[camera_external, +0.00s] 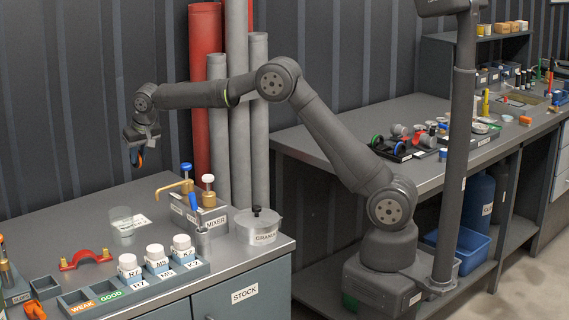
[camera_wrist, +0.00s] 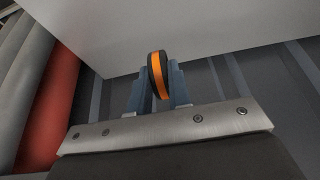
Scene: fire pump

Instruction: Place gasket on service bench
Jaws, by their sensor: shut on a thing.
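The gasket (camera_wrist: 158,74), a ring with an orange band and black edges, stands on edge between the blue-grey fingers of my gripper (camera_wrist: 160,82) in the wrist view. My gripper (camera_external: 138,158) is shut on it. In the external view it hangs above the back of the left bench (camera_external: 190,267), clear of the top, with a bit of orange showing. A longer grey bench (camera_external: 425,175) stands to the right, behind my arm. Neither is labelled as the service bench, so I cannot tell which it is.
On the left bench are a clear beaker (camera_external: 122,221), a mixer (camera_external: 200,212) with yellow spout, a lidded pot (camera_external: 259,226), white bottles in a rack (camera_external: 157,259) and a red bracket (camera_external: 86,259). Green and blue rings (camera_external: 398,147) sit on the right bench. Pipes (camera_external: 217,130) rise behind.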

